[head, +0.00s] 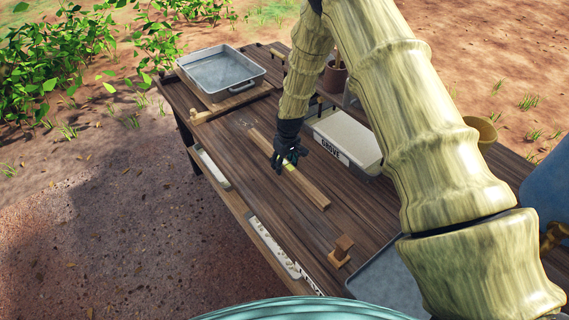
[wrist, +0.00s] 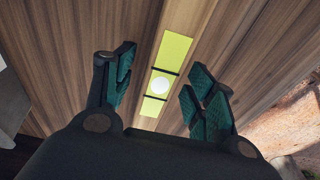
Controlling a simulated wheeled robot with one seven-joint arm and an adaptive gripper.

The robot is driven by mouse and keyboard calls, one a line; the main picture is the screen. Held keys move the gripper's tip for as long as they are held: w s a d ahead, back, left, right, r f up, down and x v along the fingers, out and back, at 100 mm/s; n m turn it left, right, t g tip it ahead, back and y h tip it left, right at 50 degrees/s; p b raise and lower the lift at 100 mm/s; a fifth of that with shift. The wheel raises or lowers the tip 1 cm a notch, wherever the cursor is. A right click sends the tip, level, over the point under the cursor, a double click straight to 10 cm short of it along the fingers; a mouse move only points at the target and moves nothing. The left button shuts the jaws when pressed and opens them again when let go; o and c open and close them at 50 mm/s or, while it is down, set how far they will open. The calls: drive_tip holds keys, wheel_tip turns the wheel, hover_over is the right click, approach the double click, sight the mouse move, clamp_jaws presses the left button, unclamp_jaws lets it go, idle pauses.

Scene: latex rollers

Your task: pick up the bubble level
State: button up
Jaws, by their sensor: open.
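The bubble level is a long wooden bar (head: 312,192) lying on the dark wooden table in the head view. In the wrist view its yellow-green vial (wrist: 174,52) shows a white round bubble and dark cross lines. My gripper (head: 287,163) is over the middle of the bar and hides part of it. In the wrist view my gripper (wrist: 159,75) is open, with one dark green finger pad on each side of the vial. Nothing is held. I cannot tell how far the fingertips are above the table.
A grey metal tray (head: 222,69) stands at the far left end. A white lidded box (head: 347,138) labelled GROVE is close to the right of my gripper. A small wooden block (head: 341,250) and another grey tray (head: 385,280) are nearer. Table (head: 232,140) left of the level is clear.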

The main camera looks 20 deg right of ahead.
drive_tip(key=shift+w+f, duration=0.2)
drive_tip(key=shift+f, duration=0.15)
drive_tip(key=shift+s+r, duration=0.25)
drive_tip(key=shift+w+f, duration=0.1)
drive_tip(key=shift+f, duration=0.05)
drive_tip(key=c, duration=0.6)
clamp_jaws()
